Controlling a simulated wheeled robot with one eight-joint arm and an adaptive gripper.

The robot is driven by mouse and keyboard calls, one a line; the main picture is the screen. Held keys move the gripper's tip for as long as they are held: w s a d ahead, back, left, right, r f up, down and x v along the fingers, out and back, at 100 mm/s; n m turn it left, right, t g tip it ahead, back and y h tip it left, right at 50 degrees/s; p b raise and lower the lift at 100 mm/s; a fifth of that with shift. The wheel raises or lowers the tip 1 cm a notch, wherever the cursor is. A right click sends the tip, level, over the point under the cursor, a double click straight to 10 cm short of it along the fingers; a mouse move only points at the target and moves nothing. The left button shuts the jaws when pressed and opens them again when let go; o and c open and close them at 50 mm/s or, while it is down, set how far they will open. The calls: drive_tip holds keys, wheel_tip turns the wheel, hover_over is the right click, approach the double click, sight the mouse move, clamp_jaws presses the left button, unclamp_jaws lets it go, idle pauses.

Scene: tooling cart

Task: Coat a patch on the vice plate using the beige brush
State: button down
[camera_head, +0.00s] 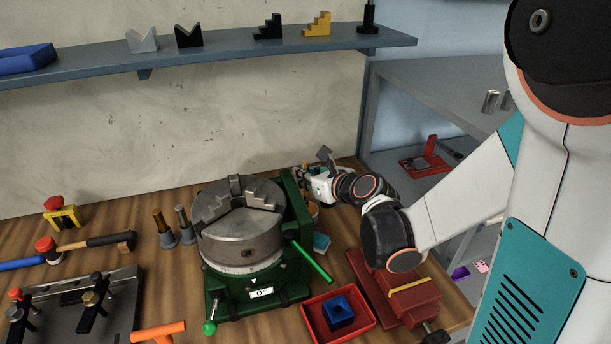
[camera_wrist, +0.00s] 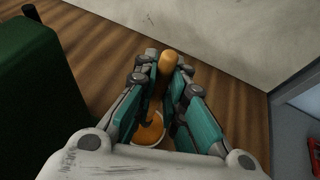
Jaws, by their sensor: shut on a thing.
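My gripper (camera_head: 316,186) is low behind the green-based rotary chuck, at the back of the bench. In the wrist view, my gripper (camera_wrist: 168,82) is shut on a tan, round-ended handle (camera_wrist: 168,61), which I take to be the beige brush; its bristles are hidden. Below the fingers is a pale-rimmed round cup (camera_wrist: 148,143) with orange inside. I cannot tell whether the brush touches it. The red vice (camera_head: 381,290) stands at the right front of the bench, with a yellow strip (camera_head: 408,285) across it. I cannot make out a separate plate.
The chuck (camera_head: 240,242) with its green handle (camera_head: 313,262) stands left of my gripper. A red tray (camera_head: 312,327) holding a blue block (camera_head: 338,312) lies in front, beside the vice. A shelf (camera_head: 220,57) runs above. Bare wood lies behind the gripper.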

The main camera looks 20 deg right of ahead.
drive_tip(key=shift+f+b, duration=0.6)
idle(1.8)
drive_tip(key=shift+r, duration=0.1)
drive_tip(key=shift+r+p, duration=2.8)
drive_tip(key=shift+r, duration=0.7)
drive_tip(key=shift+f, duration=0.15)
